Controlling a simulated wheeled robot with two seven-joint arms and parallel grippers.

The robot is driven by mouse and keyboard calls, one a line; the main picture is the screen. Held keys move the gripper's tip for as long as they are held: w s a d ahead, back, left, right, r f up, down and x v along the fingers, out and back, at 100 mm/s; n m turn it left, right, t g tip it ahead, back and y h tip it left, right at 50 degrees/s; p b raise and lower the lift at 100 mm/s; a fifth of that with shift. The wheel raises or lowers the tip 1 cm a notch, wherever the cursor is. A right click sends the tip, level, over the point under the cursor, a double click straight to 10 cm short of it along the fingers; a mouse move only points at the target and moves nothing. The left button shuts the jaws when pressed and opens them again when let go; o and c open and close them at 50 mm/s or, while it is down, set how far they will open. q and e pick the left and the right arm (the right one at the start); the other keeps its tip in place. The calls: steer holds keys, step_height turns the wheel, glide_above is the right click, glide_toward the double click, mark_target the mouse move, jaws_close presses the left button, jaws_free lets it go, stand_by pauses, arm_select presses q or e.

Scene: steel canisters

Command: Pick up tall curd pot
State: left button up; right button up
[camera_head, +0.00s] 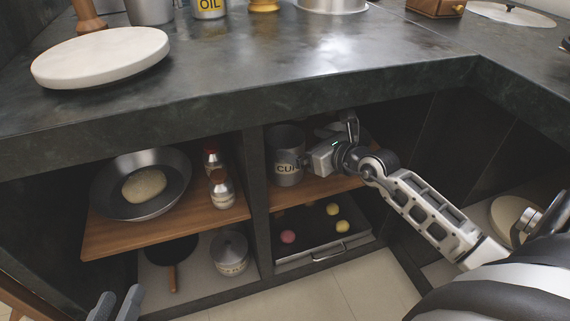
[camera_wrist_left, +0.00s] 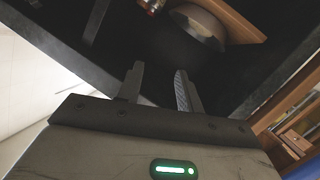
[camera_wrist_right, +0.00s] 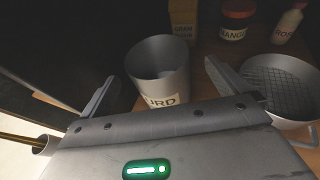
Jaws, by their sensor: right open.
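The tall curd pot (camera_head: 284,143) is a grey metal cylinder with a cream label, standing upright on the wooden shelf under the counter. In the right wrist view the pot (camera_wrist_right: 158,60) is open-topped, and its label reads "URD", partly covered by the gripper. My right gripper (camera_head: 305,160) is at the pot's right side in the head view. In the right wrist view its open fingers (camera_wrist_right: 160,72) lie on either side of the pot; I cannot tell whether they touch it. My left gripper (camera_head: 116,300) is open and empty at the lower left, below the shelves; its fingers show apart in its wrist view (camera_wrist_left: 159,70).
A dark upright panel (camera_head: 257,190) stands left of the pot. The left shelf holds a pan (camera_head: 170,205) and small jars (camera_head: 221,188). A tray (camera_head: 320,240) with coloured balls is below the pot. In the right wrist view a strainer pot (camera_wrist_right: 285,85) stands to the right.

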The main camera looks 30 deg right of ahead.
mark_target(274, 136)
steer(key=shift+x, duration=1.15)
steer(key=b+x, duration=0.2)
steer(key=x, duration=0.1)
steer(key=b+x, duration=0.1)
steer(key=shift+a+f, duration=0.3)
steer(key=shift+f, duration=0.1)
steer(key=shift+w, duration=0.25)
steer(key=c, duration=1.6)
arm_select(q)
steer(key=shift+d+r+n+t+h, duration=0.4)
steer(key=shift+r+n+h, duration=0.2)
arm_select(e)
steer(key=shift+r, duration=0.15)
